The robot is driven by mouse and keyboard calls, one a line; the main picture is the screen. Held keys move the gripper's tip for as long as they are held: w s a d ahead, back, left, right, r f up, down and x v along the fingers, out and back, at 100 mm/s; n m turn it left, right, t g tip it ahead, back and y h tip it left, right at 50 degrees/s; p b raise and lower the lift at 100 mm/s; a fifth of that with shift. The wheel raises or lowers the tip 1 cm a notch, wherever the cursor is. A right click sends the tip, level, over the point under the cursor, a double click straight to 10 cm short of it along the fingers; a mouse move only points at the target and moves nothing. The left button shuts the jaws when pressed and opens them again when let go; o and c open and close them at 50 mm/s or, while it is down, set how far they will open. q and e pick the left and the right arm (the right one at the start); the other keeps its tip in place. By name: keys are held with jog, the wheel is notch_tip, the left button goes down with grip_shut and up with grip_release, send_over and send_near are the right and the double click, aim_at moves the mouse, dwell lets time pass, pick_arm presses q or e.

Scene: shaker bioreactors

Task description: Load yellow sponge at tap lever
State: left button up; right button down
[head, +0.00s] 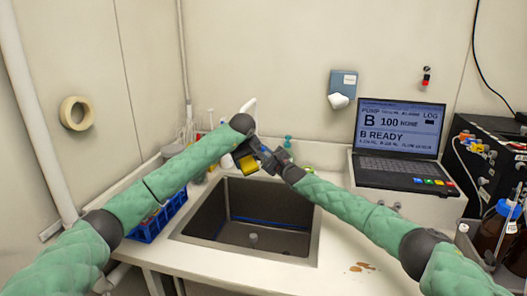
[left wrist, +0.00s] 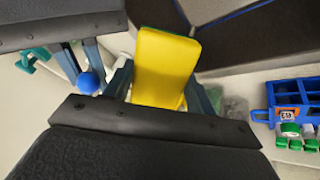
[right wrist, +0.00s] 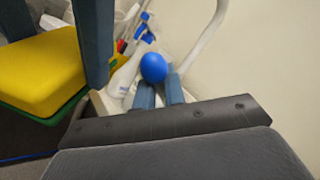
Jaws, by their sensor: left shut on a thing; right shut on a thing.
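The yellow sponge (head: 248,165) with a green underside is held over the back edge of the sink. My left gripper (head: 249,151) is shut on it; in the left wrist view the sponge (left wrist: 165,65) sits between both fingers. My right gripper (head: 272,160) is close beside it, to the right. In the right wrist view its fingers (right wrist: 159,92) are closed at a blue ball-shaped knob (right wrist: 153,67), which looks like the tap lever's end. A white curved tap pipe (right wrist: 207,35) rises behind it. The arms hide most of the tap in the head view.
The dark sink (head: 250,236) lies below the grippers, empty apart from its drain. A blue rack (head: 150,228) stands at its left. A laptop (head: 400,140) is at the right. Bottles (head: 490,235) and a black box stand at the far right. The front right counter is mostly clear.

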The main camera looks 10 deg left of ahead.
jog(key=shift+s+f+n+y, duration=0.25)
jog(key=shift+f+n+y, duration=0.1)
jog(key=shift+f+n, duration=0.15)
jog(key=shift+s+f+n+y, duration=0.25)
jog(key=shift+f+n+y, duration=0.15)
jog(key=shift+f, duration=0.15)
jog(key=c, duration=1.5)
grip_release()
jog(key=v, duration=0.7)
jog(key=shift+s+d, duration=0.15)
jog(key=shift+d, duration=0.1)
